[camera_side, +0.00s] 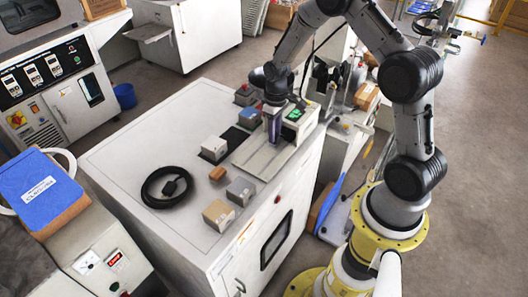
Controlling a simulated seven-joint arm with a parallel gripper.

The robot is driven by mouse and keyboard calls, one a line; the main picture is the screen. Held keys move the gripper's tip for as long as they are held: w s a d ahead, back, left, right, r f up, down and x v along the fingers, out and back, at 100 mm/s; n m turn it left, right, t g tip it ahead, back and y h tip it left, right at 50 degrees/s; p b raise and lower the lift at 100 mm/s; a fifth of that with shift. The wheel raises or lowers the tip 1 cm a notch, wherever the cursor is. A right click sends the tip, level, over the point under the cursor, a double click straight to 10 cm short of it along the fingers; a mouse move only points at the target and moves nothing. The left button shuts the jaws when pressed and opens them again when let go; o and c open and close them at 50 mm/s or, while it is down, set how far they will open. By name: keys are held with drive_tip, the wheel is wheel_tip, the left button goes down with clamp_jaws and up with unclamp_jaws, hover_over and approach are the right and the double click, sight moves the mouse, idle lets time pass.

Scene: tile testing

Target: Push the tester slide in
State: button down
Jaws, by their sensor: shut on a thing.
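The tester (296,116) is a pale box with a green display, standing at the right rear edge of the white cabinet top. The tester slide (262,160) looks like a flat light-grey plate running from the tester toward the front left. My gripper (272,138) points down over the rear part of the slide, close to the tester's left side. It is shut and appears to hold a part of the slide. The exact grip point is small and mostly hidden by the fingers.
On the cabinet top (130,150) stand several small blocks, including a grey block (241,190), a cardboard box (219,214), a brown block (217,174) and a white block (214,148). A coiled black cable (168,187) lies left. The cabinet's left rear is clear.

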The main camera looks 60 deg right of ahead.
drive_tip(key=shift+d+r, duration=0.1)
drive_tip(key=shift+d, duration=0.1)
drive_tip(key=c, duration=0.7)
unclamp_jaws()
drive_tip(key=shift+o, duration=0.3)
drive_tip(key=shift+w+d+r, duration=0.1)
drive_tip(key=shift+r, duration=1.5)
drive_tip(key=shift+w+r, duration=0.1)
drive_tip(key=shift+r, duration=1.45)
drive_tip(key=shift+s+f, duration=0.1)
